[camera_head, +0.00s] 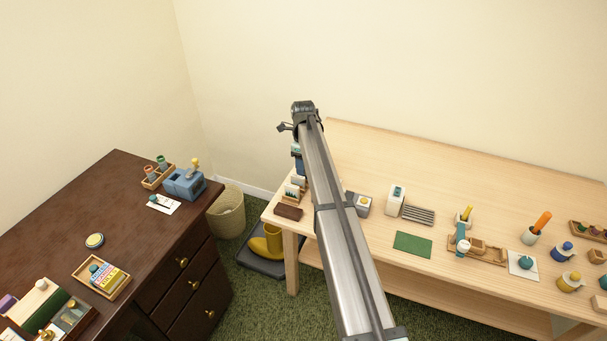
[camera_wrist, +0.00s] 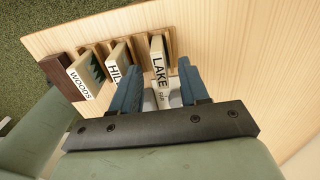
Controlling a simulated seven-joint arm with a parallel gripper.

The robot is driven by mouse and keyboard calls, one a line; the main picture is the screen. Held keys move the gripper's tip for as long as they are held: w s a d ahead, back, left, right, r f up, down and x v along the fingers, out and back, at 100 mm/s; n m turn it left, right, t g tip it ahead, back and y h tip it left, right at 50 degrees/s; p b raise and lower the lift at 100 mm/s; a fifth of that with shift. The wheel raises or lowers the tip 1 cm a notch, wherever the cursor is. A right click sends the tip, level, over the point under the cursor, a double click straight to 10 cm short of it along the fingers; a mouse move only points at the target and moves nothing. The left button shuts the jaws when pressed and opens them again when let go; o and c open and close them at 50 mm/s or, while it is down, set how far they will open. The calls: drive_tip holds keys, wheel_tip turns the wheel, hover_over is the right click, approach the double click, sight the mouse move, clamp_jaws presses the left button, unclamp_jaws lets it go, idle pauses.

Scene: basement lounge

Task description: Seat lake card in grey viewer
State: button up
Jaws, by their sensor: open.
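The lake card (camera_wrist: 158,62), a pale upright card lettered LAKE, stands at the right end of a wooden rack in the wrist view. My gripper (camera_wrist: 159,68) is open, with one blue finger on each side of the card in that view. Whether either finger touches it I cannot tell. In the head view my gripper (camera_head: 297,160) is partly hidden by my arm, above the rack (camera_head: 290,198). A grey box (camera_head: 363,205), probably the grey viewer, stands on the light table just right of my arm, partly covered by it.
Cards lettered WOODS (camera_wrist: 84,80) and, partly covered, HIL (camera_wrist: 118,68) stand left of the lake card. A white device (camera_head: 395,201), a ribbed grey tray (camera_head: 418,215) and a green mat (camera_head: 412,244) lie farther right. The table's back is clear.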

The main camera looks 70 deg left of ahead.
drive_tip(key=shift+f, duration=0.8)
drive_tip(key=shift+c, duration=0.4)
clamp_jaws()
